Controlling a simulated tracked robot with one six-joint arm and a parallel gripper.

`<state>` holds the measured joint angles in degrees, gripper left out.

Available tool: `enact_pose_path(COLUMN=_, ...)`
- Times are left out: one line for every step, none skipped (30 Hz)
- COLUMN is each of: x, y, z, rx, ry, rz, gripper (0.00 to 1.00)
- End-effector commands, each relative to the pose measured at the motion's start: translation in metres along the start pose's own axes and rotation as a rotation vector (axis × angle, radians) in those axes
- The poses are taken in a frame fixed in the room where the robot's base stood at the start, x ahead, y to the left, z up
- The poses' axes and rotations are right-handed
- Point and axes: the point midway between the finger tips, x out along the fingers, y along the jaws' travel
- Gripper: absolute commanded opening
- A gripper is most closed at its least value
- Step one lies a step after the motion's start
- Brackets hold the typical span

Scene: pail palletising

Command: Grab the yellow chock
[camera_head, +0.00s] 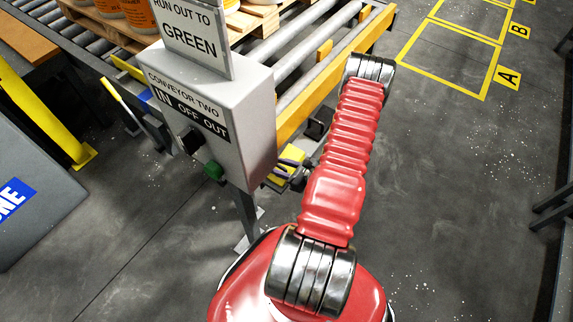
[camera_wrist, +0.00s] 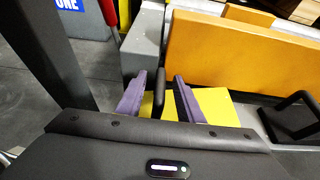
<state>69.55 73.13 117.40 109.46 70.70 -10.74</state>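The yellow chock (camera_wrist: 218,106) lies low beside the orange conveyor side in the wrist view, partly hidden by my fingers. A black upright handle (camera_wrist: 159,92) rises at the chock's left part. My gripper (camera_wrist: 168,80) is open, with one purple-grey finger on each side of this handle. A gap shows between the handle and the right finger; whether the left finger touches it I cannot tell. In the head view, a small part of the yellow chock (camera_head: 290,158) shows beside the control box, next to my gripper (camera_head: 284,172), which is mostly hidden there.
The grey control box (camera_head: 215,110) with a sign on top stands close to the left of my arm. The roller conveyor (camera_head: 330,75) carries pallets with pails. Another black handle (camera_wrist: 293,112) is at the right. Open floor with yellow-marked bays (camera_head: 455,50) lies to the right.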

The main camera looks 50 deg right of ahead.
Motion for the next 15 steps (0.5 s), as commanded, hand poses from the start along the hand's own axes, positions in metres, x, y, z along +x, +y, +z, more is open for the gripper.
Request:
enact_pose_path(x=-0.0001, y=0.0000, z=0.0000, rx=0.000, ry=0.000, rz=0.000, gripper=0.33)
enact_pose_path(x=-0.0002, y=0.0000, z=0.0000, rx=0.000, ry=0.000, rz=0.000, gripper=0.33)
enact_pose_path(x=-0.0002, y=0.0000, z=0.0000, rx=0.000, ry=0.000, rz=0.000, gripper=0.33)
enact_pose_path(x=-0.0003, y=0.0000, z=-0.0001, rx=0.000, ry=0.000, rz=0.000, gripper=0.33)
enact_pose_path(x=-0.0003, y=0.0000, z=-0.0001, rx=0.000, ry=0.000, rz=0.000, gripper=0.33)
enact_pose_path(x=-0.0003, y=0.0000, z=-0.0001, rx=0.000, ry=0.000, rz=0.000, gripper=0.33)
enact_pose_path(x=-0.0004, y=0.0000, z=-0.0001, rx=0.000, ry=0.000, rz=0.000, gripper=0.33)
enact_pose_path(x=-0.0004, y=0.0000, z=-0.0001, rx=0.000, ry=0.000, rz=0.000, gripper=0.33)
enact_pose_path(x=-0.0004, y=0.0000, z=-0.0001, rx=0.000, ry=0.000, rz=0.000, gripper=0.33)
enact_pose_path(x=-0.0004, y=-0.0001, z=-0.0001, rx=0.000, ry=0.000, rz=0.000, gripper=0.33)
enact_pose_path(x=-0.0004, y=-0.0001, z=-0.0001, rx=0.000, ry=0.000, rz=0.000, gripper=0.31)
enact_pose_path(x=-0.0004, y=-0.0001, z=-0.0001, rx=0.000, ry=0.000, rz=0.000, gripper=0.29)
enact_pose_path(x=-0.0004, y=-0.0001, z=-0.0001, rx=0.000, ry=0.000, rz=0.000, gripper=0.26)
enact_pose_path(x=-0.0005, y=-0.0001, z=-0.0001, rx=0.000, ry=0.000, rz=0.000, gripper=0.24)
enact_pose_path(x=-0.0005, y=-0.0001, z=-0.0001, rx=0.000, ry=0.000, rz=0.000, gripper=0.21)
